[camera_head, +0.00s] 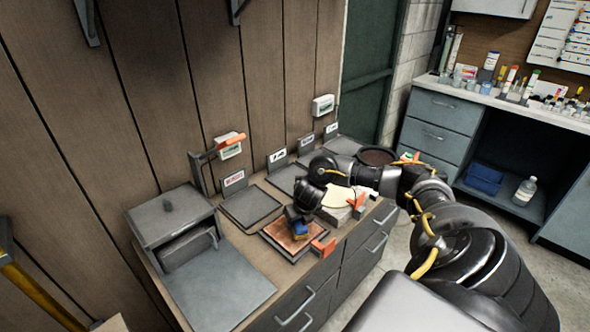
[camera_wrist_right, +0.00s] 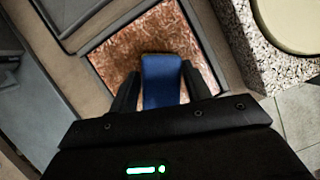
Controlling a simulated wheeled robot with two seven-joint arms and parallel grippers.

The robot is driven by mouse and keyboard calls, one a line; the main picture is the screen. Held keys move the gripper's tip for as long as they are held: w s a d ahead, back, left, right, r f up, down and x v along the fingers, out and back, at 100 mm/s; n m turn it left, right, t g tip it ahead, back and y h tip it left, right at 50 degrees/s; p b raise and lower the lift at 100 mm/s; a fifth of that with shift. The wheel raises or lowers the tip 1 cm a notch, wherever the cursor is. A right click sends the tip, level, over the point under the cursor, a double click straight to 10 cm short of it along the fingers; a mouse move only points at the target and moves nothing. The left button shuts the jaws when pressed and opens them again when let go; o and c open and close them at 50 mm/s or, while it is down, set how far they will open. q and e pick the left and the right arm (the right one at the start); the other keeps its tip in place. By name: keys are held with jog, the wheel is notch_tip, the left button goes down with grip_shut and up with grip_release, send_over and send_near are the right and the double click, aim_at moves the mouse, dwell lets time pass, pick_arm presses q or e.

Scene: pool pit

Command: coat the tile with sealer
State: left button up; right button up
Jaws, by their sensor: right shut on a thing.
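The tile (camera_head: 282,237) is a reddish-brown mottled square in a dark tray on the wooden counter. It also shows in the right wrist view (camera_wrist_right: 120,58), with a glossy, streaked surface. My right gripper (camera_head: 297,219) is over the tile, shut on a blue block (camera_head: 300,230). In the right wrist view the blue block (camera_wrist_right: 161,80) sits between the two dark fingers (camera_wrist_right: 161,88) and hides part of the tile. I cannot tell whether the block touches the tile. No sealer container can be made out. My left gripper is not in view.
A speckled block with a cream round top (camera_head: 338,196) stands right of the tile. An orange piece (camera_head: 323,248) is at the tray's right corner. Empty grey plates (camera_head: 250,206) lie behind, by the wall. A grey box (camera_head: 172,222) stands left. A cluttered bench (camera_head: 500,93) is far right.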

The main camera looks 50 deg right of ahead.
jog(key=shift+s, duration=1.2)
jog(key=shift+f, duration=0.15)
jog(key=shift+s, duration=0.1)
